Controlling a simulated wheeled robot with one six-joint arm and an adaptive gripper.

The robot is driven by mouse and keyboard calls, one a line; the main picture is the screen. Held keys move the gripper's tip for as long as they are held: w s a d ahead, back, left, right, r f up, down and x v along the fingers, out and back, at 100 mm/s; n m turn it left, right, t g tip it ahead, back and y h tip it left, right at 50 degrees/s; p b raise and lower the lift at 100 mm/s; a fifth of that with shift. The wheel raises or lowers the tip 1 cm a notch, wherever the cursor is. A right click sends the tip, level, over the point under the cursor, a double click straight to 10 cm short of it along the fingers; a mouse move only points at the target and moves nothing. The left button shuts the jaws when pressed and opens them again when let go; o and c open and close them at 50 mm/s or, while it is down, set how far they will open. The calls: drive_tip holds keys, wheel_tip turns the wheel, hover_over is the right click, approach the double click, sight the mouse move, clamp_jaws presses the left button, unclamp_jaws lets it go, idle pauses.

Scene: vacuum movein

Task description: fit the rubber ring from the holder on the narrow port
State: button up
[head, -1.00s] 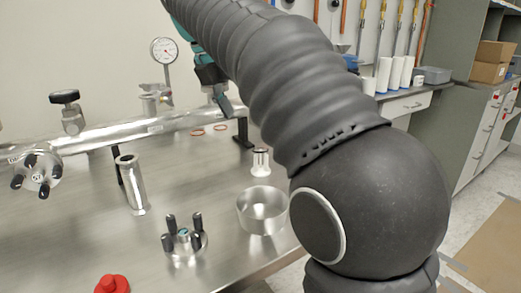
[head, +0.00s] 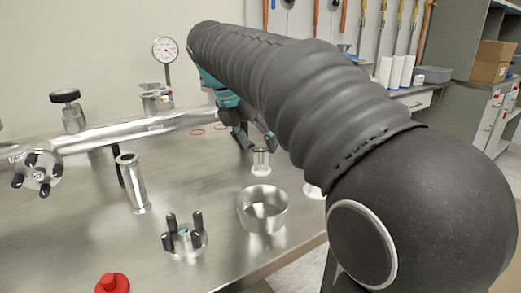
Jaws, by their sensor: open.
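A small stand with a white base and a dark top (head: 261,162) is on the steel table; it looks like the holder, but a rubber ring on it is too small to make out. My gripper (head: 259,145), teal with dark fingers, is open and empty, just above or behind this stand; its exact distance is unclear. A horizontal metal pipe (head: 130,131) carries short upright ports (head: 151,102) near the gauge; I cannot tell for certain which is the narrow port.
A steel bowl-like ring (head: 262,210), a flange with black knobs (head: 184,240), a leaning steel tube (head: 131,184) and a red knob (head: 112,284) occupy the table front. A pressure gauge (head: 165,50) rises behind. My arm hides the table's right side.

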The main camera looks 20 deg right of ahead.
sight(257, 151)
drive_tip(key=c, duration=0.9)
drive_tip(key=shift+r, duration=0.15)
drive_tip(key=shift+r, duration=0.65)
wheel_tip(257, 151, up, 3)
drive_tip(key=shift+d+f, duration=0.1)
drive_tip(key=s+d+r, duration=0.2)
drive_tip(key=d, duration=0.1)
drive_tip(key=s+d+r, duration=0.2)
drive_tip(key=d, duration=0.1)
drive_tip(key=s+d+r, duration=0.2)
drive_tip(key=d, duration=0.2)
drive_tip(key=shift+r, duration=0.35)
drive_tip(key=shift+w+a, duration=0.1)
drive_tip(key=shift+a, duration=0.05)
